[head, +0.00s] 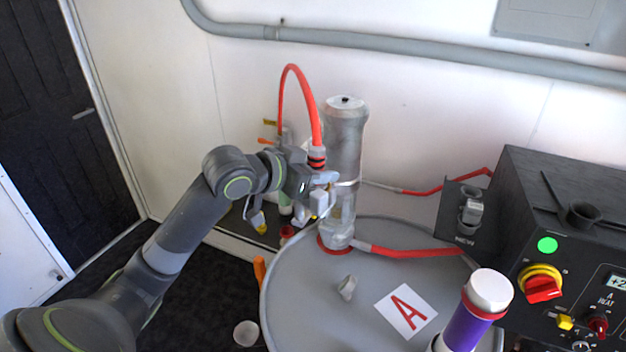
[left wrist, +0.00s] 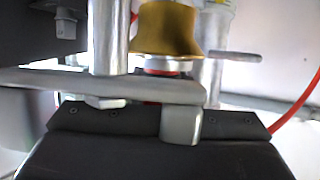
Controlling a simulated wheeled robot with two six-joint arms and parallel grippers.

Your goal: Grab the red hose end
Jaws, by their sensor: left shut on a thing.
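The red hose (head: 283,88) arches up and over in front of the white wall. Its end has a grey collar and dark rings (head: 316,160) and comes down at my left gripper (head: 322,190), beside the silver pump cylinder (head: 345,140). My left gripper is shut on the red hose end; its fingers partly hide the grip. In the left wrist view a brass fitting (left wrist: 167,28) stands just beyond the gripper's grey finger parts (left wrist: 180,115); I cannot tell whether it belongs to the hose end. My right gripper is not in view.
A grey drum (head: 300,290) with a red "A" label (head: 407,310) stands under the pump. A second red hose (head: 420,252) runs right from the pump base. A black control box (head: 560,220) and a purple cylinder with a white cap (head: 463,330) are at right.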

